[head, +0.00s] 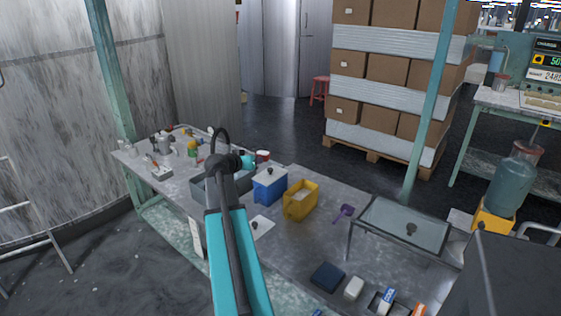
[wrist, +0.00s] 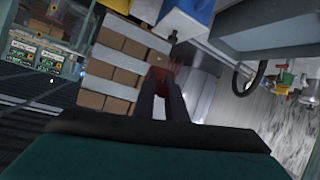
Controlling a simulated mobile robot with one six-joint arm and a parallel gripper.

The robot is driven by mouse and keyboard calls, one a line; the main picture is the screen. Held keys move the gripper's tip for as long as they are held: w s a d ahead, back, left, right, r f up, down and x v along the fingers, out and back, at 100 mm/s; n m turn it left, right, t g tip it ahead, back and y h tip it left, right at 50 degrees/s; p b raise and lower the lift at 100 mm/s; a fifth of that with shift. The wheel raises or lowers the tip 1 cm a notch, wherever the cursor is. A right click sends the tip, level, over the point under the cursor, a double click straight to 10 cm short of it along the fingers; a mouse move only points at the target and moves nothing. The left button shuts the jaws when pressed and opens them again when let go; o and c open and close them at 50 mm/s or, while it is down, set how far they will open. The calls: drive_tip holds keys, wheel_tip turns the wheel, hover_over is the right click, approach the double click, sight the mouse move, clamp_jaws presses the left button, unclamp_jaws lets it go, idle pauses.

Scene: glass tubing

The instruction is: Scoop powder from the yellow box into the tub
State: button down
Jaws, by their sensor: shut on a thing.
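The yellow box (head: 300,200) stands open on the table, with pale content inside. A purple scoop (head: 345,211) lies on the table to its right. A grey open bin (head: 204,190) stands left of the blue box, partly behind my arm; I cannot tell whether it is the tub. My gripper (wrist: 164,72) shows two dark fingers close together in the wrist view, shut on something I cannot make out.
A blue box (head: 269,187) with a knobbed white lid stands beside the yellow box. A pale lid (head: 262,226) lies in front. A clear-topped stand (head: 400,222) is at the right. Small items crowd the table's left end. Stacked cartons (head: 390,68) and a red stool (head: 319,88) are behind.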

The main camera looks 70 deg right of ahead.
drive_tip(key=w+a+r+n+t+y, duration=0.2)
drive_tip(key=w+a+n+t, duration=0.3)
drive_tip(key=w+a, duration=1)
drive_tip(key=w+a+r+n+t+y, duration=0.15)
drive_tip(key=w+a+n+t, duration=0.3)
drive_tip(key=w+a, duration=1.05)
drive_tip(key=w+a+r+n+t+y, duration=0.1)
drive_tip(key=a+n+y, duration=0.2)
drive_tip(key=a, duration=1)
drive_tip(key=w+a+r+n+t+y, duration=0.1)
drive_tip(key=w+a+r+n+y, duration=0.1)
drive_tip(key=a, duration=1.2)
drive_tip(key=w+a+r+n+t+y, duration=0.1)
drive_tip(key=w+a+r+n+y, duration=0.1)
drive_tip(key=a, duration=1.1)
drive_tip(key=shift+a+r+n+t+y, duration=0.15)
drive_tip(key=shift+r+n+t+y, duration=0.15)
drive_tip(key=shift+n+y, duration=0.75)
drive_tip(key=shift+m, duration=0.3)
